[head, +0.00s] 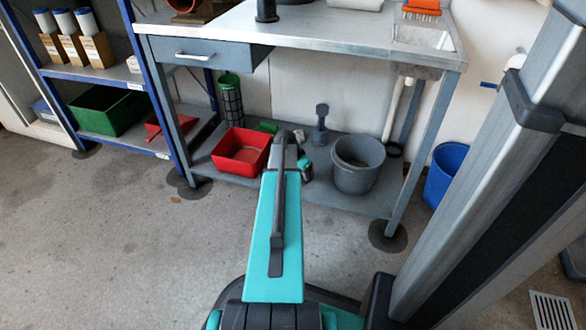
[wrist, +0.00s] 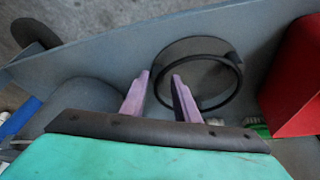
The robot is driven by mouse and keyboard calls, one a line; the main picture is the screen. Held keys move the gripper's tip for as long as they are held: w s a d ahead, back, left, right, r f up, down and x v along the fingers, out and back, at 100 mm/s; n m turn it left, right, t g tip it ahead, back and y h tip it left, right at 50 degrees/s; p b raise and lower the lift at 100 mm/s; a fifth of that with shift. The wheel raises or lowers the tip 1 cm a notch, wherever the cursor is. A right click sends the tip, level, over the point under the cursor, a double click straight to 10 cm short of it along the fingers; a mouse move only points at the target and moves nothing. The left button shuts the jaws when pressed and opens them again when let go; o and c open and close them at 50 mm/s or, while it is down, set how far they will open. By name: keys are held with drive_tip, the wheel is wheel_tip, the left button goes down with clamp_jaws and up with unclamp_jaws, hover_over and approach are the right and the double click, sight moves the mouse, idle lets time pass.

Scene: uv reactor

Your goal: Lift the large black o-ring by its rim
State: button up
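The large black o-ring (wrist: 241,82) shows in the wrist view, just beyond my fingertips and right of centre, over the grey lower shelf. A thin dark circle lies around its upper left; I cannot tell if it is a shadow or another edge. My gripper (wrist: 160,75) is open, with two pale purple fingers apart. The right finger overlaps the left side of the ring and hides part of it. I cannot tell whether the rim lies between the fingers or touches one. In the head view I cannot make out the ring; my arm covers that area.
A red tub (head: 241,152) and a grey bucket (head: 359,165) stand on the lower shelf (head: 330,197) to either side of my arm. The red tub is close at right in the wrist view (wrist: 297,75). The workbench top (head: 330,32) is above. A blue bin (head: 446,175) stands right.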

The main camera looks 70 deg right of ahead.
drive_tip(key=shift+f, duration=0.25)
idle(0.5)
drive_tip(key=shift+c, duration=0.4)
clamp_jaws()
